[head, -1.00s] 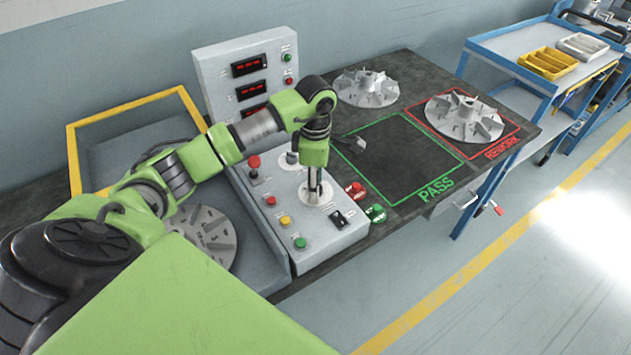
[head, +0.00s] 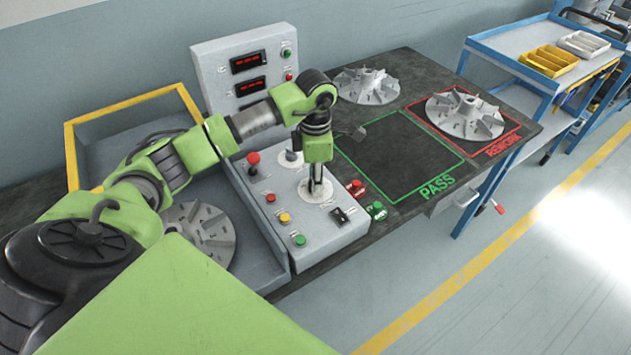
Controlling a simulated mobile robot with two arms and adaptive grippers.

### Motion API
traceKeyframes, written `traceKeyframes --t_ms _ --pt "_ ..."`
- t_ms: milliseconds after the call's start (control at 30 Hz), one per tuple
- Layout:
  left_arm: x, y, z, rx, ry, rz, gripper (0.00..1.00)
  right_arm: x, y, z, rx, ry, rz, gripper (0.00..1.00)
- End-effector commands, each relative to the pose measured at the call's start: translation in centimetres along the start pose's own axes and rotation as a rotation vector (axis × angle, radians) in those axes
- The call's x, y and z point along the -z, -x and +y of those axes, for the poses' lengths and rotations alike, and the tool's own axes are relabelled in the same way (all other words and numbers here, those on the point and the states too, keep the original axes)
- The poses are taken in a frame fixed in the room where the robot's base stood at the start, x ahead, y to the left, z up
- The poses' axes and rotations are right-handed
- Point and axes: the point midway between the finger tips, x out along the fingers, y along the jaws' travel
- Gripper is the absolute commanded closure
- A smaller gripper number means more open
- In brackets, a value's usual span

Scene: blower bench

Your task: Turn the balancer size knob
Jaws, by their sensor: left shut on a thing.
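The balancer's sloped control panel (head: 328,235) carries two white round dials. My left gripper (head: 316,193) points down onto the nearer dial (head: 307,194) and is shut on the knob at its centre. The fingers hide most of that knob, so its pointer and setting cannot be read. The other dial with its knob (head: 290,158) is just behind and to the left, free of the gripper. The labels are too small to tell which one is the size knob. My right gripper is not in view.
A red mushroom button (head: 253,160), several small buttons and a black switch (head: 339,216) surround the dials. Upright display panel (head: 245,68) stands behind. A bladed rotor (head: 200,232) lies left, under my arm. The PASS square (head: 400,160) is mostly bare; a rotor (head: 465,115) sits on REWORK.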

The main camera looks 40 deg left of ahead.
Motion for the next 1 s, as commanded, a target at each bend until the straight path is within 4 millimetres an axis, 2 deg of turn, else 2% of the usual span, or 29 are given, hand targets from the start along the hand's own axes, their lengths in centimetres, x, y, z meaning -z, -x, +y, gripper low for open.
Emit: traceKeyframes --t_ms 500,1000 --pt "0.1 -0.1 0.1 -0.001 0.36 0.001 0.96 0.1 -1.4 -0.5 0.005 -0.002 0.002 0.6" --pt "0.0 0.0 0.0 0.0 0.453 0.0 0.96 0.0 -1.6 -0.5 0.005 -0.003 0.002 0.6"
